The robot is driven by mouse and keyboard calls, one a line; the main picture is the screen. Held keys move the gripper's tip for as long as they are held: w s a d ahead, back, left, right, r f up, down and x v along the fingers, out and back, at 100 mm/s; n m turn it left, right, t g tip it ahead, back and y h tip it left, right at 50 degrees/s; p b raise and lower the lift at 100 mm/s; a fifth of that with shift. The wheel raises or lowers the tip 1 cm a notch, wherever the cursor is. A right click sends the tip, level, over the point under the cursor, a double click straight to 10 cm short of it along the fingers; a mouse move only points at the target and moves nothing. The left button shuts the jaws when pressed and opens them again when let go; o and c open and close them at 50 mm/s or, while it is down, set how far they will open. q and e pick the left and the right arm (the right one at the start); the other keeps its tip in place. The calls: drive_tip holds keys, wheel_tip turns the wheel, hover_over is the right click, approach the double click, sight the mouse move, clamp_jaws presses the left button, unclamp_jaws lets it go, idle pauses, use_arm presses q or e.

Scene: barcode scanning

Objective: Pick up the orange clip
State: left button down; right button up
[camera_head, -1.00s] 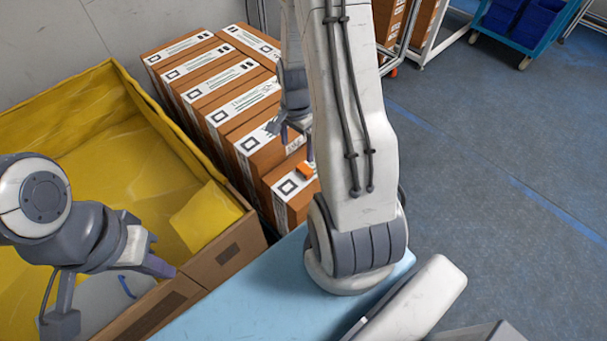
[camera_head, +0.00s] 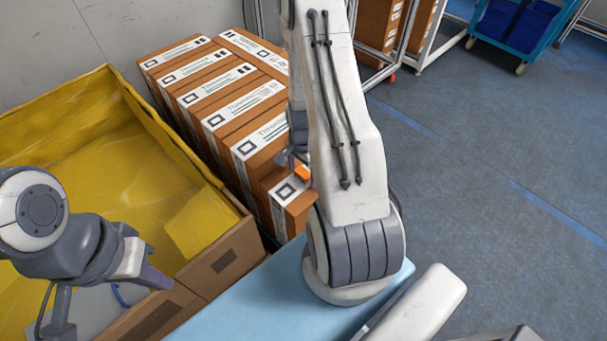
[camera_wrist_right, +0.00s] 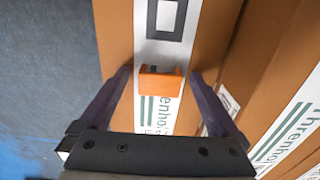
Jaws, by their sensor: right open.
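The orange clip (camera_wrist_right: 160,84) sits on the white label strip of the nearest brown carton (camera_head: 293,204); it also shows in the head view (camera_head: 302,173), partly hidden by my right arm. My right gripper (camera_wrist_right: 159,76) is open, with one finger on each side of the clip and a gap on both sides. In the head view my right gripper (camera_head: 290,157) is low beside the clip, mostly hidden behind the arm. My left gripper (camera_head: 107,298) is open at the lower left, by the yellow-lined box (camera_head: 222,262).
Several brown cartons (camera_head: 228,113) stand in a row behind the nearest one, with little room between them. A light blue surface (camera_head: 260,310) lies in front. The blue-grey floor (camera_head: 480,190) to the right is clear. A blue cart (camera_head: 530,35) stands far back.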

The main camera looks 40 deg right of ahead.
drive_tip(key=c, duration=1.4)
drive_tip(key=shift+r, duration=0.55)
drive_tip(key=r, duration=0.2)
drive_tip(key=s+r+p, duration=0.1)
drive_tip(key=r, duration=0.1)
drive_tip(key=shift+d, duration=0.25)
drive_tip(key=s+d+r+p, duration=0.1)
drive_tip(key=s+d+r, duration=0.2)
drive_tip(key=s+r, duration=0.3)
drive_tip(key=s, duration=0.4)
drive_tip(key=shift+d, duration=0.15)
